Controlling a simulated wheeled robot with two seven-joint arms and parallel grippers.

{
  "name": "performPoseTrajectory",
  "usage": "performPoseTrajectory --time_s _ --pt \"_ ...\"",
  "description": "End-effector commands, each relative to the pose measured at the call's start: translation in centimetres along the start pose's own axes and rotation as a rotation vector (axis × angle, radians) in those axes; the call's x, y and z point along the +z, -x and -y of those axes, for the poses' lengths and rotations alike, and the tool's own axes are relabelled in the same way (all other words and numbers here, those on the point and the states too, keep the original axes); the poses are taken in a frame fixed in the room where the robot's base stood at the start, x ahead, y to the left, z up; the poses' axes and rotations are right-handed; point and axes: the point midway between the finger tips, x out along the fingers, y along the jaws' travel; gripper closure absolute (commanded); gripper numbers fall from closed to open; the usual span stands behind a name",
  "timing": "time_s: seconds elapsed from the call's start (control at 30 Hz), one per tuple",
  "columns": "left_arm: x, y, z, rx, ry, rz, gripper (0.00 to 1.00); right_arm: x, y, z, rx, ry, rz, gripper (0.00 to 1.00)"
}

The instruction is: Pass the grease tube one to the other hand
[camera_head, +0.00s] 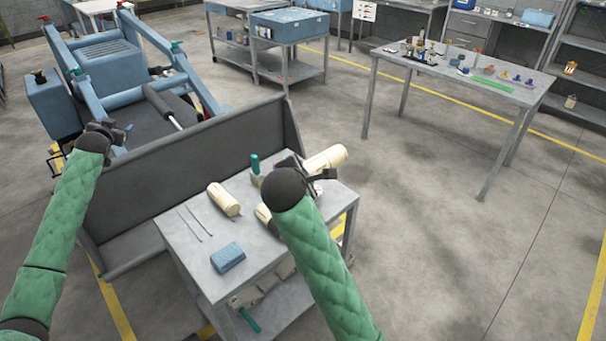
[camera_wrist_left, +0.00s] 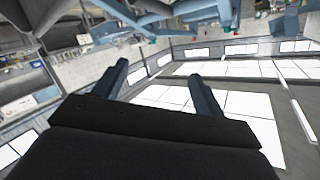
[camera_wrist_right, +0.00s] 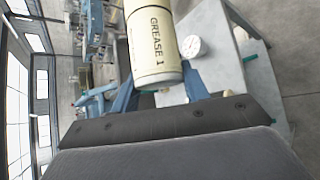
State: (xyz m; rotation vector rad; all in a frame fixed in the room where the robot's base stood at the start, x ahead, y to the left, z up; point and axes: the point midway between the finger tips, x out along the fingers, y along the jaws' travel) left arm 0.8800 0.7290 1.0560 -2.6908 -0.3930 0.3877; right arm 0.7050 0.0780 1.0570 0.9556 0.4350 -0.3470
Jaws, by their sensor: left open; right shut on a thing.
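The grease tube one (camera_wrist_right: 153,45), a cream cylinder lettered "GREASE 1", is between the fingers of my right gripper (camera_wrist_right: 160,92) in the right wrist view. In the head view the tube (camera_head: 326,158) sticks out beyond my right gripper (camera_head: 305,172), above the far right corner of the small cart. My right gripper is shut on it and partly hidden behind its own wrist. My left gripper (camera_head: 113,130) is far to the left, over the grey loader bucket. In the left wrist view its fingers (camera_wrist_left: 158,80) are apart with nothing between them.
The cart top (camera_head: 268,290) holds another cream tube (camera_head: 223,199), a further cream piece partly behind my right wrist, a blue block (camera_head: 228,257), two thin rods and a green-topped item (camera_head: 255,168). The bucket (camera_head: 190,165) stands along its far side. A gauge (camera_wrist_right: 192,46) lies below the held tube.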

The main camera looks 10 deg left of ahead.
Motion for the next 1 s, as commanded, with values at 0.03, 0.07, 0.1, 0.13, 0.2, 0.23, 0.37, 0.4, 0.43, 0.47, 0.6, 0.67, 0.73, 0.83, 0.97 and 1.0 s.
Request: performPoseTrajectory --time_s 0.03,0.07,0.1,0.13,0.2,0.23,0.37,0.4,0.43,0.47,0.6,0.67,0.73,0.83,0.97,1.0 --pt "2.3 0.0 -1.0 0.004 -0.022 0.029 0.30 0.0 0.0 0.0 0.000 0.000 0.000 0.79" --pt "3.4 0.1 -1.4 0.006 -0.036 0.045 0.30 0.0 0.0 0.0 0.000 0.000 0.000 0.79" --pt "5.0 0.1 -2.2 0.011 -0.053 0.066 0.30 0.0 0.0 0.0 0.000 0.000 0.000 0.79" --pt "6.2 0.2 -2.8 0.014 -0.067 0.083 0.30 0.0 0.0 0.0 0.000 0.000 0.000 0.79" --pt "9.0 0.4 -4.1 0.024 -0.098 0.120 0.30 0.0 0.0 0.0 0.000 0.000 0.000 0.79" --pt "10.2 0.5 -4.7 0.028 -0.111 0.137 0.30 0.0 0.0 0.0 0.000 0.000 0.000 0.79" --pt "15.3 1.3 -7.2 0.049 -0.169 0.208 0.30 0.0 0.0 0.0 0.000 0.000 0.000 0.79" --pt "16.9 1.6 -7.9 0.056 -0.187 0.229 0.30 0.0 0.0 0.0 0.000 0.000 0.000 0.79" --pt "18.0 1.8 -8.4 0.060 -0.201 0.245 0.30 0.0 0.0 0.0 0.000 0.000 0.000 0.79" --pt "19.2 2.1 -9.0 0.066 -0.214 0.261 0.30 0.0 0.0 0.0 0.000 0.000 0.000 0.79" --pt "24.7 3.6 -11.4 0.094 -0.278 0.334 0.30 0.0 0.0 0.0 0.000 0.000 0.000 0.79" --pt "27.0 4.4 -12.5 0.107 -0.303 0.365 0.30 0.0 0.0 0.0 0.000 0.000 0.000 0.79" --pt "29.6 5.4 -13.7 0.123 -0.334 0.401 0.30 0.0 0.0 0.0 0.000 0.000 0.000 0.79" --pt "33.2 7.0 -15.7 0.149 -0.371 0.449 0.30 0.0 0.0 0.0 0.000 0.000 0.000 0.79" --pt "37.6 9.5 -18.5 0.187 -0.403 0.508 0.30 0.0 0.0 0.0 0.000 0.000 0.000 0.79" --pt "38.7 10.3 -19.6 0.199 -0.407 0.523 0.30 0.0 0.0 0.0 0.000 0.000 0.000 0.79"
